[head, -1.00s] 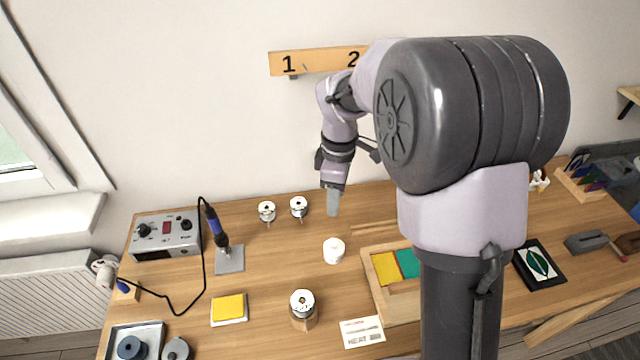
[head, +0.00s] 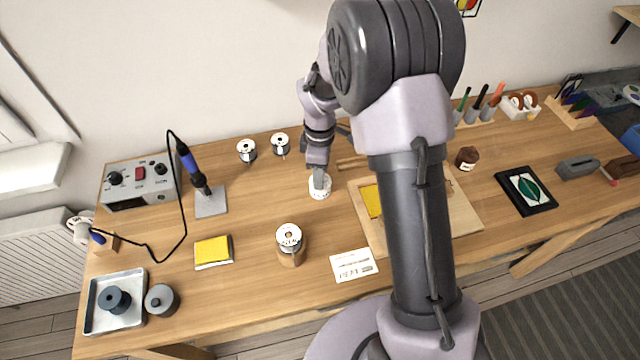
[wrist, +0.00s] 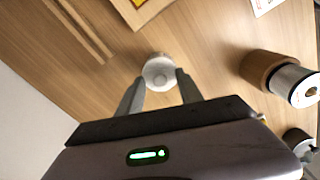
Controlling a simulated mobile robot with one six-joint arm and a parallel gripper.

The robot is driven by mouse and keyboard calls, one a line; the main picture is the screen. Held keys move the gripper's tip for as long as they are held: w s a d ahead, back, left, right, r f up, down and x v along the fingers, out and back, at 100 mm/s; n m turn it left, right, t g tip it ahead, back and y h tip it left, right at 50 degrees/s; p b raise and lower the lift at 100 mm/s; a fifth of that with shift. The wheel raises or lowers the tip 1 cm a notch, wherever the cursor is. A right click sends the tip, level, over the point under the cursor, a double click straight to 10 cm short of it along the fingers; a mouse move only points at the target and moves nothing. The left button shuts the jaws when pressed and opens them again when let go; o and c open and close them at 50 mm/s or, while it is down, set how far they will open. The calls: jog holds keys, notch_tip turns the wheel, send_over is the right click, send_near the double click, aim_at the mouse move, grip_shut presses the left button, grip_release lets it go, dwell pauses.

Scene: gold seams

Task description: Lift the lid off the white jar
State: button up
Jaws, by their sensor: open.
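The white jar (head: 320,192) stands upright on the wooden workbench, left of the framed board. In the wrist view the jar's round white lid (wrist: 158,70) shows just beyond and between my fingertips. In the wrist view my gripper (wrist: 158,88) has one finger on each side of the lid. I cannot tell whether the fingers touch it.
A solder spool on a wooden stand (head: 290,246) is in front left of the jar. Two small spools (head: 247,150) stand behind. The framed board (head: 372,236) lies close to the right. A soldering iron (head: 192,165) and its station (head: 140,185) are at left.

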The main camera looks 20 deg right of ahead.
jog(key=shift+r, duration=0.15)
grip_shut()
jog(key=shift+r, duration=0.35)
notch_tip(320, 180, up, 3)
jog(key=shift+s+r+p, duration=0.15)
jog(key=shift+p, duration=0.9)
jog(key=s+r+p, duration=0.2)
jog(key=s, duration=1.3)
jog(key=shift+s+p, duration=0.3)
jog(key=shift+s, duration=0.1)
